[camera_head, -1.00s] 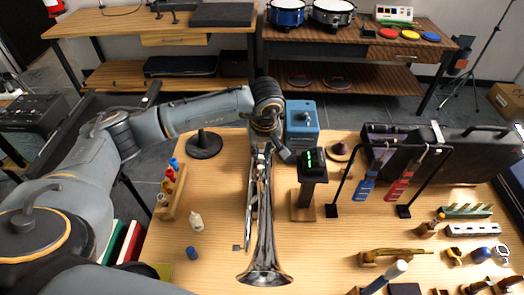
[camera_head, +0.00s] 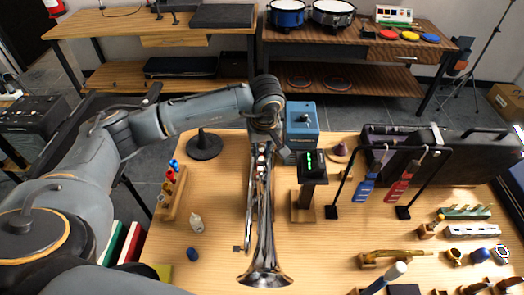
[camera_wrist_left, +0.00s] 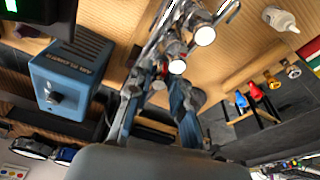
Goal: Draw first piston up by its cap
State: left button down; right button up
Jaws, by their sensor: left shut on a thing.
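The silver trumpet (camera_head: 262,215) lies lengthwise on the wooden table, its bell toward the front edge. My left gripper (camera_head: 264,146) is at its far end, over the valves, and covers much of them in the head view. In the left wrist view, a row of valve caps with pale round tops shows, including one cap (camera_wrist_left: 204,36) and another cap (camera_wrist_left: 177,66). The first piston's cap (camera_wrist_left: 158,85) sits between the fingers of my left gripper (camera_wrist_left: 157,96), which is shut on it. How far the piston is drawn is hard to tell. My right gripper is out of view.
A blue box (camera_head: 302,125) stands just right of the gripper, with a dark stand with a green display (camera_head: 313,168) nearer. An open case (camera_head: 460,150) fills the back right.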

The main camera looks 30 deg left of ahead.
pick_arm(q)
jog(key=shift+r+p, duration=0.35)
jog(key=shift+r, duration=0.6)
jog(key=c, duration=1.4)
grip_release()
jog(key=shift+r, duration=0.1)
jog(key=shift+r+p, duration=1.6)
jog(key=shift+r, duration=1.85)
jog(key=shift+f, duration=0.1)
